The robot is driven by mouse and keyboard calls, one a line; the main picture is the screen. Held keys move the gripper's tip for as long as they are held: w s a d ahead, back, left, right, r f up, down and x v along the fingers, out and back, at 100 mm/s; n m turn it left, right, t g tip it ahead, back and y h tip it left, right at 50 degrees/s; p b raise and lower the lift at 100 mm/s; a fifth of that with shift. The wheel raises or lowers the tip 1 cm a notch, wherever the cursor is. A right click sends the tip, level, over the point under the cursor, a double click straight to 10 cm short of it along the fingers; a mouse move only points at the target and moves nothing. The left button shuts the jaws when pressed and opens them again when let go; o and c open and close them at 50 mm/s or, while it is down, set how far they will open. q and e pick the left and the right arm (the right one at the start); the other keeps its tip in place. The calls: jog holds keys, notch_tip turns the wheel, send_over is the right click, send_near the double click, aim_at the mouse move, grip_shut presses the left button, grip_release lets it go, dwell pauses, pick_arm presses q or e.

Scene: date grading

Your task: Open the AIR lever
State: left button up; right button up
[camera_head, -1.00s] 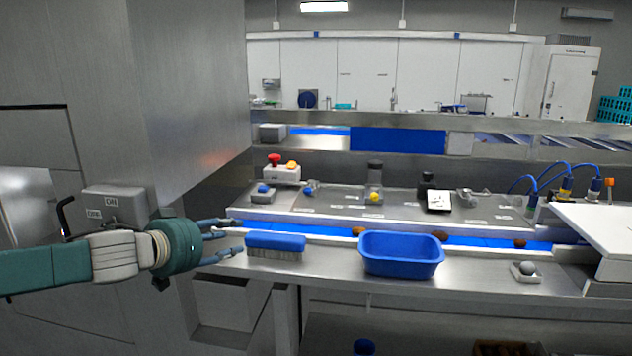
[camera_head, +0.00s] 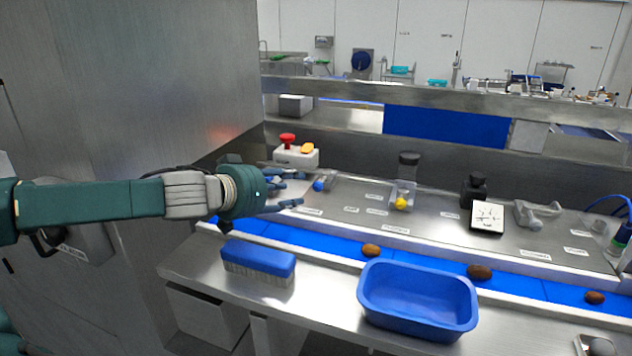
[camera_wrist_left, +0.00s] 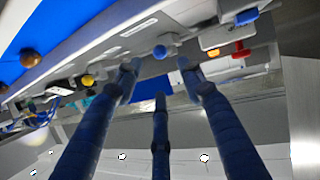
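My left gripper (camera_head: 301,188) reaches in from the left over the console, its fingers apart and empty. In the left wrist view its blue fingers (camera_wrist_left: 158,72) are spread. A lever with a blue ball knob (camera_head: 319,185) stands just right of the fingertips; in the wrist view this blue knob (camera_wrist_left: 160,52) shows beyond and between them, and contact cannot be told. A yellow-knobbed lever (camera_head: 401,203) and a grey-knobbed lever (camera_head: 535,224) stand further right. Another blue knob (camera_wrist_left: 247,16) shows in the wrist view. The small labels are unreadable, so I cannot tell which lever is AIR.
A box with a red button (camera_head: 287,140) stands behind the gripper. A blue conveyor belt (camera_head: 330,242) with brown dates runs in front of the console. A blue-backed brush (camera_head: 258,257) and a blue tub (camera_head: 418,300) sit on the front ledge. A steel cabinet (camera_head: 130,80) stands at left.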

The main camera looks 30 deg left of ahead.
aim_at(315, 187)
pick_arm(q)
jog(key=shift+r+p+x, duration=0.2)
jog(key=shift+p+x, duration=0.7)
jog(key=shift+x, duration=0.05)
jog(key=p+x, duration=0.4)
jog(key=x, duration=0.3)
jog(key=shift+f, duration=0.1)
jog(key=shift+w+f, duration=0.35)
jog(key=shift+w, duration=0.1)
jog(key=c, duration=0.8)
grip_shut()
pick_arm(e)
notch_tip(315, 187, up, 7)
jog(key=shift+w, duration=0.35)
